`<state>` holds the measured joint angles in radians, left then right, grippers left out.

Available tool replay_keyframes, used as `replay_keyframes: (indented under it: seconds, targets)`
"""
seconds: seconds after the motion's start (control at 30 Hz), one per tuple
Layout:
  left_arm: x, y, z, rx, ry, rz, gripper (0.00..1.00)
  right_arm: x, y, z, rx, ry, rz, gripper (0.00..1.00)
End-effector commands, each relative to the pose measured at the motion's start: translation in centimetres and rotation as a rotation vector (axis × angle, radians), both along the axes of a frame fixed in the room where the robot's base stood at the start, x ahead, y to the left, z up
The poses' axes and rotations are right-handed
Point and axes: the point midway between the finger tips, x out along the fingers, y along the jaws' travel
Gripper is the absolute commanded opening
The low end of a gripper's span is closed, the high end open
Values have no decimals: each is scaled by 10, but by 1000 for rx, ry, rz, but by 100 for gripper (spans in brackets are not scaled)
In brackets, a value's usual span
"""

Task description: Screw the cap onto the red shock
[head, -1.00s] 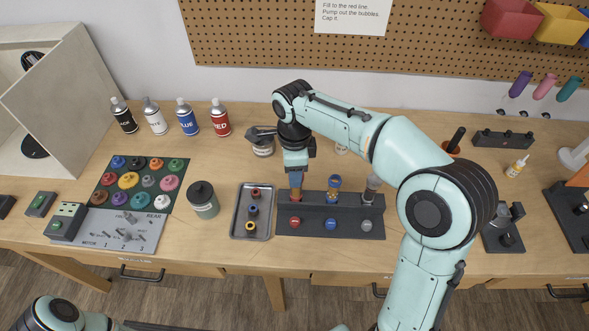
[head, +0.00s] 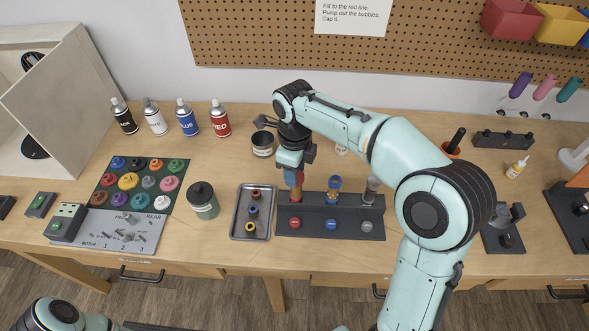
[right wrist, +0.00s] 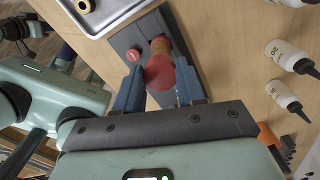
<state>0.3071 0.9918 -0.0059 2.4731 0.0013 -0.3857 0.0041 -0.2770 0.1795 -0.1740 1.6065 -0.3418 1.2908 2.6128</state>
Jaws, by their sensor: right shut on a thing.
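The red shock (head: 294,194) stands upright in the left place of a dark stand (head: 312,233). My right gripper (head: 294,178) is directly above it, pointing down. In the right wrist view the right gripper (right wrist: 160,85) has its two blue fingers on either side of a round red cap (right wrist: 160,72) and is shut on it. The cap is lined up over the top of the shock (right wrist: 161,47). I cannot tell whether the cap is seated on its thread. My left arm shows only at the bottom left, without its gripper.
A blue shock (head: 334,184) and a grey shock (head: 371,190) stand to the right in the same stand. A metal tray (head: 239,212) with coloured rings lies to the left. Spray cans (head: 220,121) and a dark cup (head: 263,145) stand behind. Bare table lies between tray and cans.

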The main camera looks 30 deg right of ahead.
Motion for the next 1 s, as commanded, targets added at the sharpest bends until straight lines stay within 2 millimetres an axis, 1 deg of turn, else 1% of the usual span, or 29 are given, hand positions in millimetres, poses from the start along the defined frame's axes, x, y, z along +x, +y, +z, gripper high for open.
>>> replay_keyframes:
  seconds: [0.1, 0.2, 0.57, 0.6, 0.67, 1.0]
  targets:
    - [-1, 0, -1, 0, 1, 0, 0, 1, 0, 0, 0, -1, -152, 11]
    - [-1, 0, -1, 0, 1, 0, 0, 1, -1, 0, 0, -1, -239, 11]
    - [-1, 0, -1, 0, 1, 0, 0, 1, -1, 0, 0, -1, -283, 11]
    - [-1, 0, -1, 0, 1, 0, 0, 1, -1, 0, 0, 0, -288, 49]
    - [-1, 0, -1, 0, 1, 0, 0, 1, -1, 0, 0, 0, -286, 68]
    - [-1, 0, -1, 0, 1, 0, 0, 1, -1, 2, 0, -1, -284, 69]
